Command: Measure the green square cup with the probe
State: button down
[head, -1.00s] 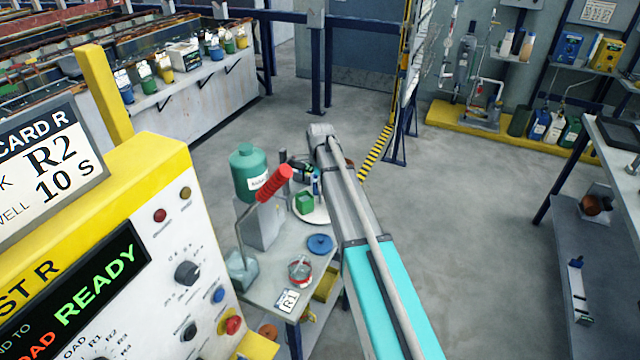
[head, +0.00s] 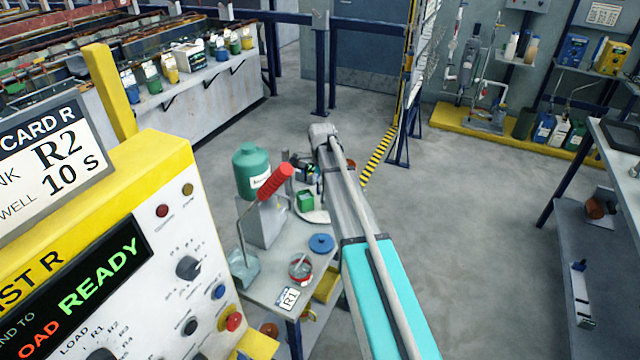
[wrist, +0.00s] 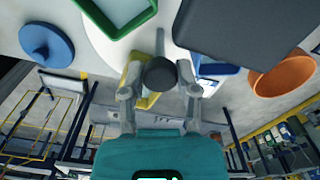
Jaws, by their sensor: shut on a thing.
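The green square cup (head: 306,201) stands on a round white plate (head: 318,217) on the small bench in the head view. It also shows cropped at the top left of the wrist view (wrist: 117,30), with its open top visible. My gripper (wrist: 158,76) is shut on the probe (wrist: 160,73), seen as a dark round end with a thin grey rod. The rod appears over the white plate, to the right of the cup in the wrist view. I cannot tell the probe tip's height. In the head view my arm hides most of the gripper.
A blue disc (head: 321,243), a red-rimmed glass dish (head: 300,267) and an R1 card (head: 288,298) lie on the bench. A press with a red handle (head: 268,184) and a green bottle (head: 250,172) stand left. An orange cup (wrist: 283,75) and a large dark block (wrist: 235,35) are close right.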

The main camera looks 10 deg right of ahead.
jog(key=shift+c, duration=1.8)
grip_release()
jog(key=shift+r, duration=0.15)
jog(key=shift+r+n+p, duration=0.8)
jog(key=shift+p, duration=0.15)
notch_tip(320, 180, up, 12)
jog(key=n+p, duration=1.2)
jog(key=n, duration=0.1)
jog(key=shift+s+f, duration=0.1)
jog(key=shift+f, duration=0.05)
